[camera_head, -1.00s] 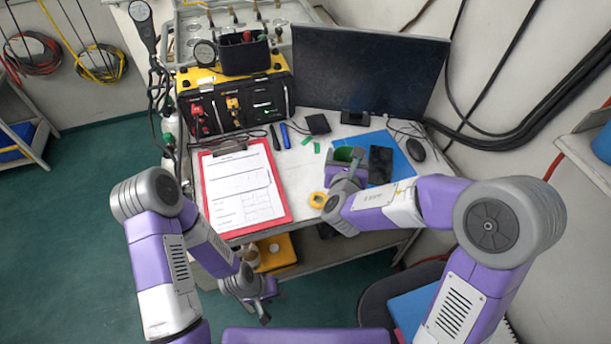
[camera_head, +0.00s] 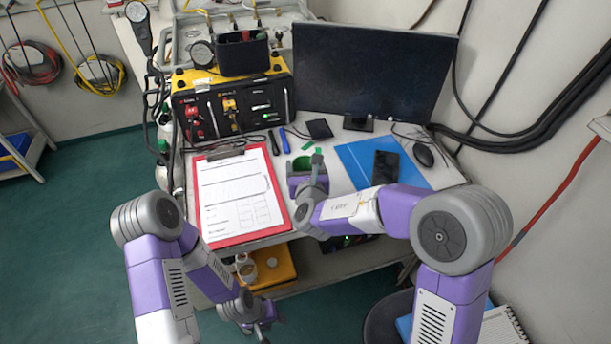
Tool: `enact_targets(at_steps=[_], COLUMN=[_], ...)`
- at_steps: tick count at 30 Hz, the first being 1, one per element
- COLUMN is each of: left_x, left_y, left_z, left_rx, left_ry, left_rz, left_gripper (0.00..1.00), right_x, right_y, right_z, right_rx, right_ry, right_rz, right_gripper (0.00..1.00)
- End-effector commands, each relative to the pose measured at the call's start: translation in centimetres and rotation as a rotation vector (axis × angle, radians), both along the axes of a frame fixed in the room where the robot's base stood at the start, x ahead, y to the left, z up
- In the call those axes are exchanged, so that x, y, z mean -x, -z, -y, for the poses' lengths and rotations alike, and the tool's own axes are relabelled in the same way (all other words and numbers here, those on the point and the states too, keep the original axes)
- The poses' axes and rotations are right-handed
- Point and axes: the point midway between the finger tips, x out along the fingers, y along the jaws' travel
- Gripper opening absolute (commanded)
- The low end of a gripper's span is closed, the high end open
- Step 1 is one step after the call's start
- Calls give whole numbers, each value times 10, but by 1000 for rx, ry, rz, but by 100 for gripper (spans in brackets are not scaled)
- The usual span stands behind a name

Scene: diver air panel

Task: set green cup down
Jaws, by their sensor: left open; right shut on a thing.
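The green cup (camera_head: 301,163) is upright, with its open top showing. My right gripper (camera_head: 307,180) is shut on it, and the purple fingers hide much of its side. The cup is over the desk (camera_head: 337,183), between the red clipboard and the blue folder. I cannot tell whether its base touches the desk. My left gripper (camera_head: 252,318) is open and empty, low in front of the desk, well away from the cup.
The red clipboard (camera_head: 288,222) lies left of the cup. The blue folder (camera_head: 352,165) with a black phone (camera_head: 386,168) lies right of it. Behind are a blue marker (camera_head: 285,141), a black box (camera_head: 319,128), a monitor (camera_head: 375,75) and the yellow-black air panel (camera_head: 235,105).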

Motion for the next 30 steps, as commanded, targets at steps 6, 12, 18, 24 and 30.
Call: enact_targets(at_steps=[6, 12, 18, 24, 30], left_x=[0, 0, 0, 0, 0], left_y=[9, 8, 11, 11, 8], left_z=[0, 0, 0, 0, 0], left_rx=[0, 0, 0, 0, 0], left_ry=[0, 0, 0, 0, 0], left_rz=[0, 0, 0, 0, 0], left_gripper=[43, 43, 43, 43, 43], right_x=[0, 0, 0, 0, 0], right_y=[27, 25, 28, 27, 25], right_z=[0, 0, 0, 0, 0], right_rx=[0, 0, 0, 0, 0], right_ry=[0, 0, 0, 0, 1], right_rz=[-1, 0, -1, -1, -1], right_gripper=[47, 47, 86, 100, 100])
